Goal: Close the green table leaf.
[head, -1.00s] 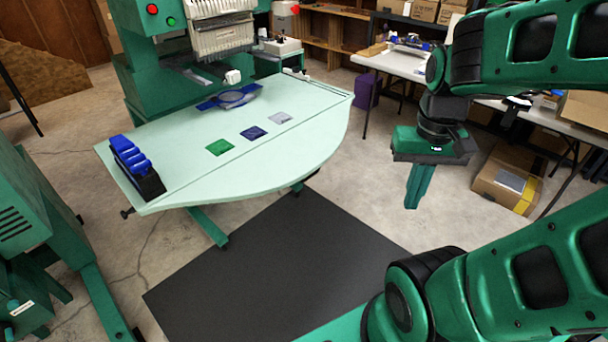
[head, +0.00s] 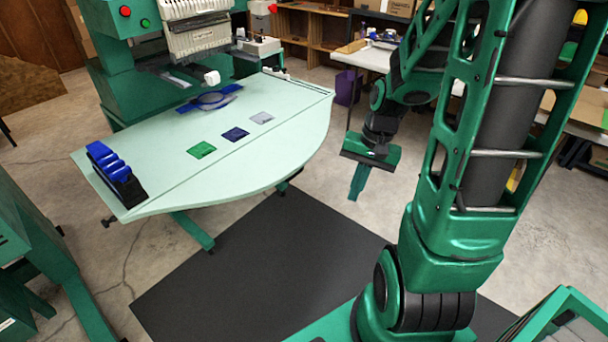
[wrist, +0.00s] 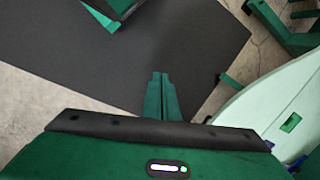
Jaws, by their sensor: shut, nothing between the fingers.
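The pale green table leaf (head: 250,165) is the front part of the table in front of the green machine. It lies level with the rest of the top, and a seam line runs between them. Its curved edge faces me. My gripper (head: 354,196) is to the right of the leaf, apart from it, pointing down with its fingers together and empty. In the wrist view the fingers (wrist: 160,78) are shut above the dark mat, and the leaf (wrist: 275,105) shows at the right.
Green, blue and grey patches (head: 235,134) and a rack of blue spools (head: 112,168) are on the table. A green support leg (head: 192,230) stands under it. A dark mat (head: 260,270) covers the floor. A white table (head: 372,58) stands behind my gripper.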

